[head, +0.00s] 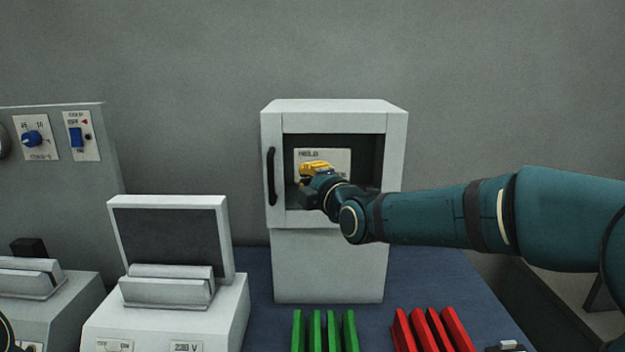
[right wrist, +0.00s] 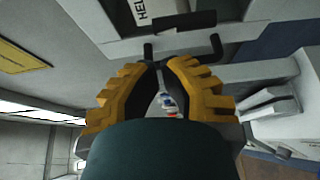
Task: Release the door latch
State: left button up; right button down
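A pale grey cabinet (head: 330,262) stands at the middle of the bench in the head view. Its upper part has a dark framed recess with a label panel (head: 338,155) and a black upright handle (head: 271,176) on the left side. My right gripper (head: 316,168) is in front of the recess, with yellow fingers by the label, to the right of the handle. In the right wrist view the yellow fingers (right wrist: 162,66) converge towards a narrow gap. A dark bar (right wrist: 185,22) lies beyond them beside the label (right wrist: 145,9). Contact is unclear.
Green upright slats (head: 325,330) and red slats (head: 432,330) stand at the front of the blue bench mat (head: 425,268). A grey unit with a dark panel (head: 165,240) stands left of the cabinet. A control panel (head: 60,180) with blue controls is at far left.

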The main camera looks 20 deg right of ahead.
jog(key=w, duration=0.3)
jog(key=w+a, duration=0.1)
jog(key=w, duration=0.2)
jog(key=shift+w+a, duration=0.1)
